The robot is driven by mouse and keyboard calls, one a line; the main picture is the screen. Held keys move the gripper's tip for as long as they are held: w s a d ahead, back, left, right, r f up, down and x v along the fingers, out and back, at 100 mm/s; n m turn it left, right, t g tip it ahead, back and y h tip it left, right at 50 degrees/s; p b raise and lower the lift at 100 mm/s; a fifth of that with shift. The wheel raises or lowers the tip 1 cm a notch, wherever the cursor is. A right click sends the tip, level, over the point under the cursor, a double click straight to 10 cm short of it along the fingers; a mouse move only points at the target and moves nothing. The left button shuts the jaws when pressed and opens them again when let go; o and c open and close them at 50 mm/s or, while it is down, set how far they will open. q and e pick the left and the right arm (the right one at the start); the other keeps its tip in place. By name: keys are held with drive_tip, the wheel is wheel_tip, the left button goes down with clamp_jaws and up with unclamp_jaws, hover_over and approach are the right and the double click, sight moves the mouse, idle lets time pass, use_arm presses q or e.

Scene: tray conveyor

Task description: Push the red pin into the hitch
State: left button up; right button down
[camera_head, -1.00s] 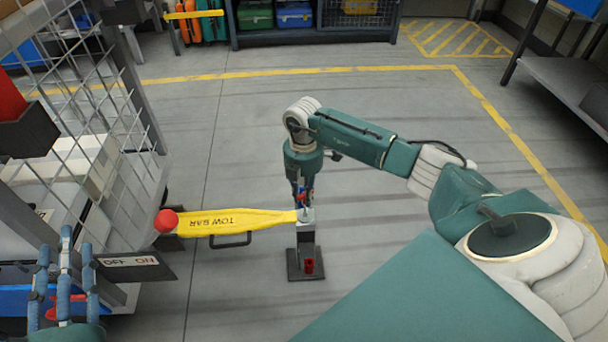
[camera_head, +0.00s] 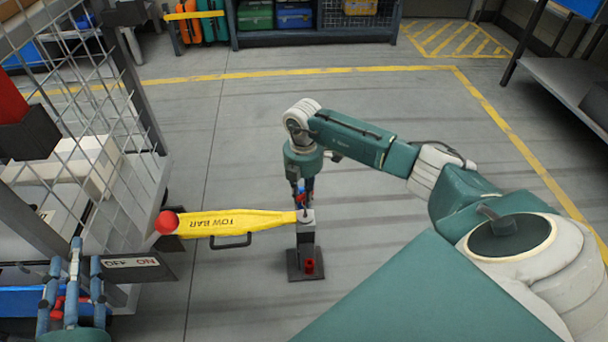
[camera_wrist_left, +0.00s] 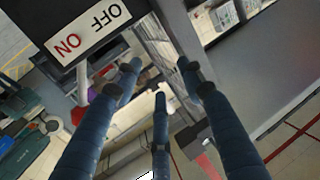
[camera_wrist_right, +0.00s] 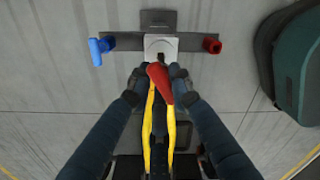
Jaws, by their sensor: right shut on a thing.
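The yellow tow bar (camera_head: 236,222) runs from a red ball (camera_head: 166,222) on the left to the hitch post (camera_head: 305,240). The post stands upright on a dark base. My right gripper (camera_head: 302,202) is above the post's top, pointing down. In the right wrist view my right gripper (camera_wrist_right: 158,76) is shut on the red pin (camera_wrist_right: 160,82), over the tow bar's end beside the pale hitch top (camera_wrist_right: 160,42). The fingers hide part of it; how deep the pin sits cannot be told. My left gripper (camera_head: 75,258) is open and empty at lower left.
A red holder (camera_wrist_right: 212,46) and a blue piece (camera_wrist_right: 96,46) flank the post. A mesh cart (camera_head: 90,150) stands at left, with an OFF/ON label (camera_wrist_left: 97,33) close to my left gripper. The floor behind the post is clear.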

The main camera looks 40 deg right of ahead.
use_arm(q)
drive_tip(key=shift+a+f, duration=0.15)
drive_tip(key=shift+f, duration=0.25)
drive_tip(key=shift+r, duration=0.15)
use_arm(e)
drive_tip(key=shift+f, duration=0.1)
drive_tip(key=shift+f, duration=0.2)
use_arm(q)
drive_tip(key=shift+w+d+r+t, duration=0.1)
drive_tip(key=shift+r+t, duration=0.05)
drive_tip(key=shift+r, duration=0.35)
drive_tip(key=shift+d+r+t, duration=0.1)
drive_tip(key=shift+r+t, duration=0.05)
drive_tip(key=shift+r, duration=0.35)
drive_tip(key=shift+r, duration=0.3)
use_arm(e)
drive_tip(key=shift+f, duration=0.2)
use_arm(q)
drive_tip(key=shift+d+r+h, duration=0.1)
drive_tip(key=shift+r+h, duration=0.15)
drive_tip(key=shift+h, duration=0.05)
use_arm(e)
drive_tip(key=shift+f, duration=0.1)
use_arm(q)
drive_tip(key=shift+r+t+b, duration=0.1)
drive_tip(key=shift+t+b, duration=0.2)
